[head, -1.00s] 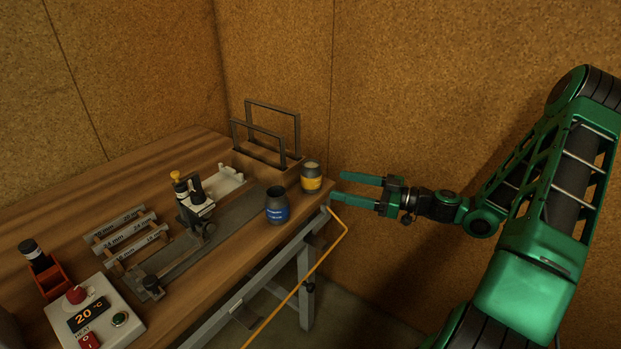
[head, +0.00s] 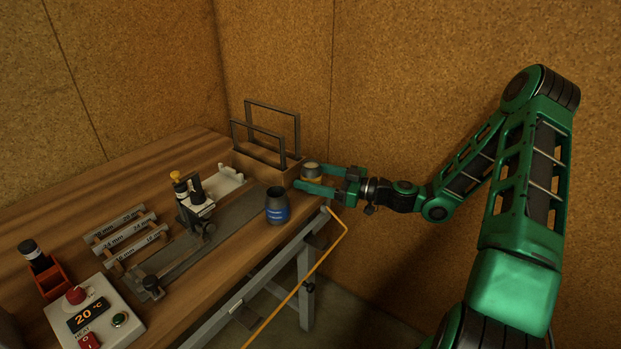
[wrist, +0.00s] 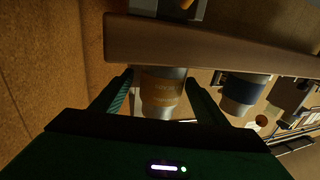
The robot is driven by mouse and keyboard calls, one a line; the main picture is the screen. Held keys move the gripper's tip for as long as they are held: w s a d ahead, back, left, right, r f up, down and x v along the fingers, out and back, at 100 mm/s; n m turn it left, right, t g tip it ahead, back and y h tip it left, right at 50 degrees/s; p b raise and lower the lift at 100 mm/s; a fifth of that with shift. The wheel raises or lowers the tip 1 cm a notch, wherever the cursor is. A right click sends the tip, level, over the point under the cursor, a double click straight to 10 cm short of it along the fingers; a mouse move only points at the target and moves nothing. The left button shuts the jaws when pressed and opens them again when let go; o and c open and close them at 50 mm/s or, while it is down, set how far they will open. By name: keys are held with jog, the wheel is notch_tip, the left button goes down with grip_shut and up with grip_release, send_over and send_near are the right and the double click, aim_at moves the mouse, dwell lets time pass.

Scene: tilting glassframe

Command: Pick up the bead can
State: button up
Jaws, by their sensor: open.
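Two small grey cans stand near the right end of the workbench, and I cannot read which one is the bead can. The yellow-labelled can (head: 312,171) is partly hidden behind my gripper (head: 306,179). In the wrist view the yellow-labelled can (wrist: 161,96) stands between the two open green fingers (wrist: 158,82), with no clear contact on either side. The blue-labelled can (head: 277,207) stands upright and open-topped to the left, outside the fingers. It also shows in the wrist view (wrist: 243,92), right of the right finger.
A wooden box (head: 268,168) holding upright grey frames stands just behind the cans. A clamp fixture (head: 196,208) on a grey rail, labelled size bars (head: 126,237) and a heater box (head: 95,312) lie further left. A yellow cable (head: 321,262) hangs at the bench edge.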

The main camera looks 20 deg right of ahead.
aim_at(310, 164)
jog(key=shift+w+a, duration=0.1)
jog(key=c, duration=1.3)
jog(key=shift+o, duration=0.2)
jog(key=shift+r, duration=0.15)
jog(key=shift+r, duration=0.55)
notch_tip(310, 164, up, 3)
jog(key=shift+a+r, duration=0.1)
jog(key=shift+a, duration=0.05)
jog(key=s+a+r, duration=0.5)
jog(key=s+a, duration=0.1)
jog(key=s, duration=0.1)
jog(key=shift+s+a, duration=0.15)
jog(key=shift+a, duration=0.05)
